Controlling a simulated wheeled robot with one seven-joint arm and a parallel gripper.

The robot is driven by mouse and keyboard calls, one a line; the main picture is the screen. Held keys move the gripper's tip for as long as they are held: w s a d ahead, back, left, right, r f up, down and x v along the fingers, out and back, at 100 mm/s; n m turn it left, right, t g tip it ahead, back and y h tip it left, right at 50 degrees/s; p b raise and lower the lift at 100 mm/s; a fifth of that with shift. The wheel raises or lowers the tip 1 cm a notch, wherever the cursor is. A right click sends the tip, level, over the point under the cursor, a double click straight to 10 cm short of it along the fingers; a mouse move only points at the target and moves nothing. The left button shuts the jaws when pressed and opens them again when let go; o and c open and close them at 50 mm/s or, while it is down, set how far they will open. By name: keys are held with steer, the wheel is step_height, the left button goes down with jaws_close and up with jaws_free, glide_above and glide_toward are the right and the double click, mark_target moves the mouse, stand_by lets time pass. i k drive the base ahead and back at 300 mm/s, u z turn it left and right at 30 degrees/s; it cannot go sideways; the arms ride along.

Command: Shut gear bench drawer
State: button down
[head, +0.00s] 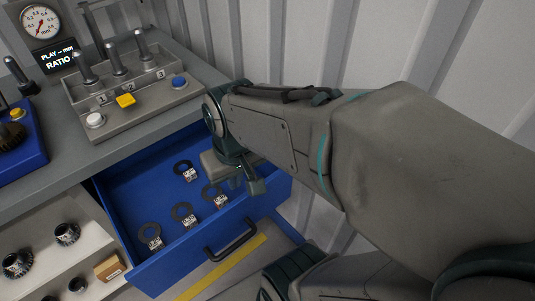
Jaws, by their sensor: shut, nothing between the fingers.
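The blue gear bench drawer (163,261) stands pulled out from under the grey bench top, below and left of my arm. Its black bar handle (232,240) is on the front panel. Several dark rings with small printed tags lie inside on the blue floor. My gripper (256,186) is shut and empty. It appears over the right part of the drawer, inward of the handle; whether it touches the drawer I cannot tell. My arm hides the drawer's back right part.
The bench top (50,185) holds a numbered grey fixture (140,117) with pegs and buttons, and a blue block (22,150) with a gear. A dial gauge (41,24) stands behind. A corrugated wall is behind.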

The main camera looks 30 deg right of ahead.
mark_target(144, 187)
steer(key=z, duration=0.25)
steer(key=k, duration=0.85)
steer(key=u, duration=0.55)
